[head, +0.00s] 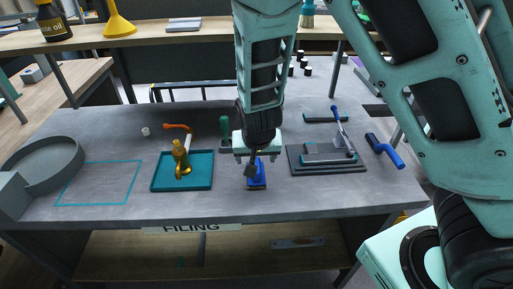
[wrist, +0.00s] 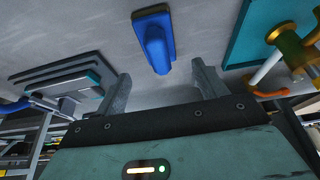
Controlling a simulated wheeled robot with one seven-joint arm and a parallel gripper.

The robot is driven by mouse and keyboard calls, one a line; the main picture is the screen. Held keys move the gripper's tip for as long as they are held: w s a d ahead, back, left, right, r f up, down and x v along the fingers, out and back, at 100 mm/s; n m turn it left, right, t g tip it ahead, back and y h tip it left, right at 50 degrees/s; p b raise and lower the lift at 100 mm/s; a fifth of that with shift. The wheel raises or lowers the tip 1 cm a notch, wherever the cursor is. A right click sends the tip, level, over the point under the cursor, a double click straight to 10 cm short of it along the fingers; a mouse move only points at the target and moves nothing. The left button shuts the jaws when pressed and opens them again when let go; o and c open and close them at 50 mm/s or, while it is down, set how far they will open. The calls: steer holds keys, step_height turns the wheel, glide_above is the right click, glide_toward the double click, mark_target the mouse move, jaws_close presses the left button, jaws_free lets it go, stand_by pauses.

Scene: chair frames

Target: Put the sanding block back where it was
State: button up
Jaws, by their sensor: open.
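The sanding block appears to be the blue-handled block with a dark base (head: 257,178) on the grey bench, near its front edge. In the head view my gripper (head: 252,166) hangs over it and hides part of it. In the wrist view the blue block (wrist: 155,42) lies beyond the fingertips, roughly in line with the gap between them. My gripper (wrist: 162,84) is open and empty, apart from the block. A teal outlined rectangle (head: 66,189) is marked on the bench at the left, with nothing inside it.
A teal tray (head: 156,183) with a brass and orange tool stands left of the block. A dark plate (head: 302,172) with a blue-handled tool is on the right, beside a blue brush-like tool (head: 386,151). A grey round dish (head: 78,172) sits at far left.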

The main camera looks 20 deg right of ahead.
steer(key=p+v, duration=0.1)
steer(key=v, duration=0.3)
steer(key=shift+r, duration=0.2)
steer(key=s+a+r+n+g, duration=0.1)
steer(key=s+r+n, duration=0.2)
steer(key=s, duration=0.4)
steer(key=s+a+r+n+g+y, duration=0.1)
steer(key=s+r+n, duration=0.3)
steer(key=s, duration=0.4)
steer(key=s+a+r+n+g+y, duration=0.1)
steer(key=s+a+r+n+g, duration=0.1)
steer(key=s, duration=0.6)
step_height(320, 180, up, 3)
steer(key=shift+s+a+f+n, duration=0.25)
steer(key=shift+a+n, duration=0.25)
steer(key=shift+n, duration=0.7)
steer(key=shift+w, duration=0.1)
steer(key=shift+c, duration=0.2)
